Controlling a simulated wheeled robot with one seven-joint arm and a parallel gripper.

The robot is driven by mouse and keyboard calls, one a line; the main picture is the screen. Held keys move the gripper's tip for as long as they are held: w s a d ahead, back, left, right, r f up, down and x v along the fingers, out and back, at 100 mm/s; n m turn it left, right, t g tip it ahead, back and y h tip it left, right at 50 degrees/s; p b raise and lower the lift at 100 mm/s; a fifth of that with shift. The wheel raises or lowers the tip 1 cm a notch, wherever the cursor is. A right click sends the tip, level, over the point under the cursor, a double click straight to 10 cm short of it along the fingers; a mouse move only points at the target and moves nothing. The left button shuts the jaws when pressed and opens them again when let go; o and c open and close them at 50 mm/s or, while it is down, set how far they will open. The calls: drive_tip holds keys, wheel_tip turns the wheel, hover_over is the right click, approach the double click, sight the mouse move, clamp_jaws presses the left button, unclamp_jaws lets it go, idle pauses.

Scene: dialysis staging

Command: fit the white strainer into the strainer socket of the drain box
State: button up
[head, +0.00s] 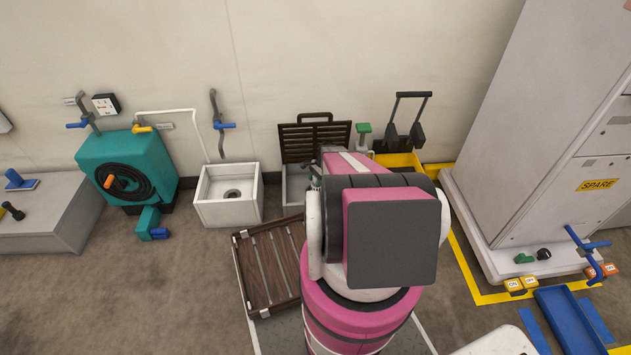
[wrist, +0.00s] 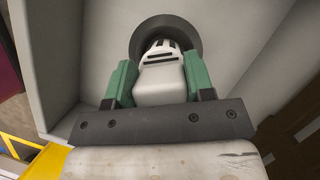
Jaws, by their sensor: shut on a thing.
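In the wrist view my gripper (wrist: 157,84) has green fingers shut on the white strainer (wrist: 160,82), one finger on each side of its body. The strainer's slotted end points at a dark round ring, the strainer socket (wrist: 190,32), on the floor of the pale drain box (wrist: 250,58). The slotted end overlaps the ring's opening; how deep it sits I cannot tell. In the head view my arm hides the strainer, the socket and most of a pale box (head: 295,188) with a raised brown slatted lid (head: 310,140).
Another white basin (head: 229,210) with a round drain stands to the left. A yellow tray (head: 405,160) is behind on the right, near a tall grey cabinet (head: 550,130). Box walls surround my gripper closely.

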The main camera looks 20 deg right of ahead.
drive_tip(key=shift+f, duration=3.05)
drive_tip(key=o, duration=1.1)
drive_tip(key=shift+r, duration=0.1)
drive_tip(key=v, duration=1)
drive_tip(key=shift+d+r, duration=0.2)
drive_tip(key=shift+r, duration=0.05)
drive_tip(key=s+a+r+n+h, duration=0.1)
drive_tip(key=s+a+r+n, duration=0.4)
drive_tip(key=r, duration=0.6)
drive_tip(key=s+a+r+n+h, duration=0.1)
drive_tip(key=s+a+r+n, duration=0.4)
drive_tip(key=s+a+r, duration=0.3)
drive_tip(key=s+a+r+n+t+h, duration=0.1)
drive_tip(key=s+a+r+n+h, duration=0.1)
drive_tip(key=s+a+r+n, duration=0.3)
drive_tip(key=shift+s+a+r, duration=0.25)
drive_tip(key=shift+a+r, duration=0.5)
drive_tip(key=shift+r, duration=0.7)
drive_tip(key=shift+s+a+r, duration=0.2)
drive_tip(key=shift+a+r, duration=0.55)
drive_tip(key=shift+r, duration=0.75)
drive_tip(key=shift+s+a+r, duration=0.25)
drive_tip(key=shift+a+r, duration=0.5)
drive_tip(key=shift+r, duration=0.7)
